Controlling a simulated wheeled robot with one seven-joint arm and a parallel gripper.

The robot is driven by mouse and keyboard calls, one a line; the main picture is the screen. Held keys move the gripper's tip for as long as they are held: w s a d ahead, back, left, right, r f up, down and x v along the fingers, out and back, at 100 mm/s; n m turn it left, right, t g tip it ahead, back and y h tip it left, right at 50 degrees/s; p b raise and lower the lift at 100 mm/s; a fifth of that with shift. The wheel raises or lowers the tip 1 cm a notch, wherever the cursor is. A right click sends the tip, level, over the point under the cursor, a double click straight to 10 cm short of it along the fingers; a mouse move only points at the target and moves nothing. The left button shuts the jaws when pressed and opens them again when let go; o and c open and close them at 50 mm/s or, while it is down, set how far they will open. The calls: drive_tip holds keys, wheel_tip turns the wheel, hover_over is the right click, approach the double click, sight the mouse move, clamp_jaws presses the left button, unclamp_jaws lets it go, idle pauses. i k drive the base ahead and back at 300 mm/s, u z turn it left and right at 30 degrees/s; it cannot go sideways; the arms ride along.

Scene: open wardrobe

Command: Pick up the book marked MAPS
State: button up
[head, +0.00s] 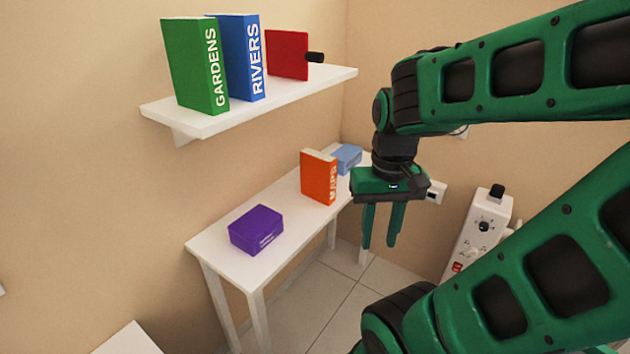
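The orange book marked MAPS (318,178) stands upright on the white narrow table (285,205), its lettered spine facing right and toward me. My gripper (379,245) points down to the right of the book, beyond the table's front edge as seen in the picture. Its two green fingers are apart with nothing between them. The book is not touched by the gripper.
A purple box (256,230) and a light blue box (347,158) lie on the table on either side of the book. A wall shelf (190,122) above holds a green GARDENS book (195,65), a blue RIVERS book (243,57) and a red object (287,54). A white unit (478,235) stands right.

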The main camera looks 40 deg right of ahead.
sight(318, 169)
drive_tip(key=u, duration=1)
drive_tip(key=k, duration=1.35)
drive_tip(key=z, duration=0.6)
drive_tip(key=i, duration=1.5)
drive_tip(key=u, duration=0.1)
